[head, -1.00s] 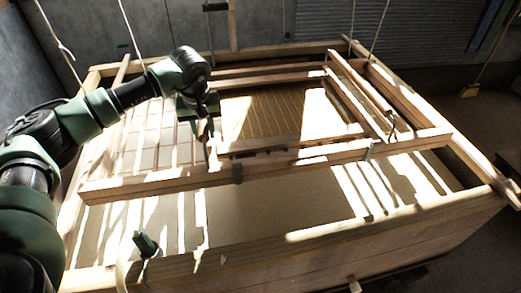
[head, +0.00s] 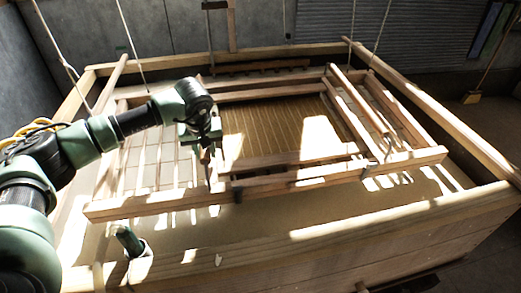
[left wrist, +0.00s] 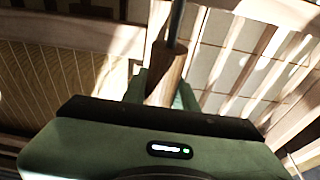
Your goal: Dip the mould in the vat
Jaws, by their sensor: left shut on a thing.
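The mould (head: 290,160) is a wooden frame with a brown slatted screen, hung over the vat; the screen also shows in the left wrist view (left wrist: 50,85). The vat (head: 330,237) is a large wooden box holding pale liquid. My left gripper (head: 207,150) is at the left side of the screen, shut on an upright wooden handle (left wrist: 168,72) with a thin dark rod at its end. Where the handle joins the frame is hidden. I cannot tell whether the mould touches the liquid. My right gripper is not in view.
Ropes (head: 130,40) hang at the back and left. A small green object (head: 128,240) stands inside the vat's near left corner. Wooden bars (head: 425,105) flank the screen at right. A broom (head: 475,92) stands beyond the vat at right.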

